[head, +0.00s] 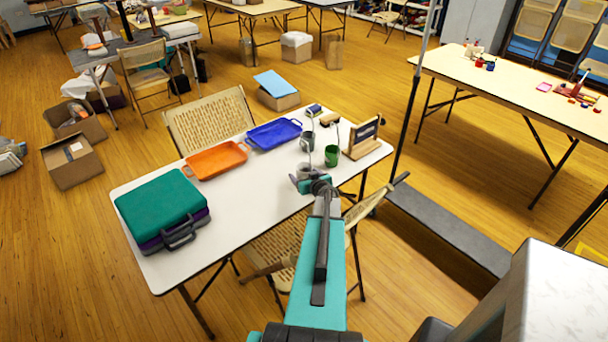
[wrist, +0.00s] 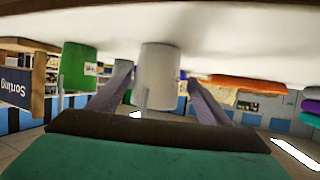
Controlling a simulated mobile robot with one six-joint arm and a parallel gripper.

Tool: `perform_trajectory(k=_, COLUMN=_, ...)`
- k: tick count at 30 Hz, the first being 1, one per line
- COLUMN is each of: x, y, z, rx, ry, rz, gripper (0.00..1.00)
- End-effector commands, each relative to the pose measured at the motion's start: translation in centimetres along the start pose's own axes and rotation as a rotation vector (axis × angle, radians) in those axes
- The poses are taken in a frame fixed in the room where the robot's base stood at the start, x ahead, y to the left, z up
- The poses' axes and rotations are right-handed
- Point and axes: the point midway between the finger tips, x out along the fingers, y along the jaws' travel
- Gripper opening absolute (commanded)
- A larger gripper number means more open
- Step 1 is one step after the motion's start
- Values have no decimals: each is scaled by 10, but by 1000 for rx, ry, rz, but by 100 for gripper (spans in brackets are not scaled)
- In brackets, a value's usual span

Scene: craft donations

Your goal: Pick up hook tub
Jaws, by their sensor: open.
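A pale grey tub (wrist: 160,68) stands on the white table between the fingers of my gripper (wrist: 157,80) in the wrist view, which looks upside down. A thin strip, perhaps its hook, shows on its side. In the head view the pale tub (head: 304,169) is partly hidden by my gripper (head: 306,183). My gripper is open, with a finger on each side of the tub; I cannot tell whether they touch it. A green tub (head: 331,155) and a grey-blue tub (head: 307,141) stand farther back. The green tub also shows in the wrist view (wrist: 78,68).
The white table (head: 235,205) also bears an orange tray (head: 215,160), a blue tray (head: 273,134), a teal case (head: 160,207) and a wooden sign (head: 363,138). The sign, reading "Sorting", is left of the green tub in the wrist view (wrist: 20,85). Folding chairs stand around the table.

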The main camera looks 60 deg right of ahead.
Motion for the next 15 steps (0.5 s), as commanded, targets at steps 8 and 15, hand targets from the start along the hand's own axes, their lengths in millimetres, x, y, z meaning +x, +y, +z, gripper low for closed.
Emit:
perform_trajectory(k=8, x=1, y=0, z=0, rx=0, ry=0, rz=0, gripper=72)
perform_trajectory(k=15, x=5, y=1, z=-1, rx=-1, ry=0, rz=0, gripper=72)
